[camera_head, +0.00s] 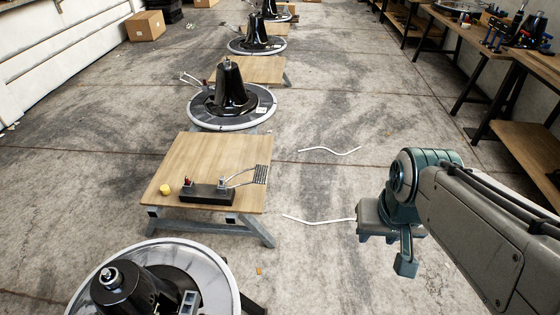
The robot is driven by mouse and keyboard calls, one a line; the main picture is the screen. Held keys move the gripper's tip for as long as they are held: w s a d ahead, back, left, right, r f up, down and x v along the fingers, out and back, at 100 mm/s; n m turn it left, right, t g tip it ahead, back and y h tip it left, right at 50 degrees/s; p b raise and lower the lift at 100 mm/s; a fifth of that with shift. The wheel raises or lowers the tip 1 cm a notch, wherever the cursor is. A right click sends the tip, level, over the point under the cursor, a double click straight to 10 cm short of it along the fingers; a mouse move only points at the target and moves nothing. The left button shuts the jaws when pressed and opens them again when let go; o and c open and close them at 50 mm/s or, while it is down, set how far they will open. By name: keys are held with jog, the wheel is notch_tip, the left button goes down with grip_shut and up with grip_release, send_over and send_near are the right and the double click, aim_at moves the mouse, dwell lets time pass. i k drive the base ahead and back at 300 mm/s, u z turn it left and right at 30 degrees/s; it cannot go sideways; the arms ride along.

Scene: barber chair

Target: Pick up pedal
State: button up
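No single thing is plainly marked as the pedal. A black block (207,194) with small red and silver fittings lies near the front edge of the wooden table (190,155). Two thin metal rods run from it to a dark ridged plate (261,174) at the table's right, which looks like a foot pedal. A white bent rod (318,220) lies on the floor, its right end meeting the outline of my gripper; contact cannot be told. My gripper (395,252) points down, right of the table and apart from it. Its finger gap is unclear.
A yellow cylinder (165,190) stands on the table's left. Another white rod (330,150) lies on the floor. Round chair bases with black cones stand in front (215,268) and behind (262,108). Workbenches (535,140) line the right. Floor between table and benches is mostly clear.

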aim_at(261, 173)
jog(key=z, duration=0.35)
jog(key=i, duration=1.7)
jog(key=u, duration=1.55)
jog(key=i, duration=0.7)
jog(key=u, duration=0.7)
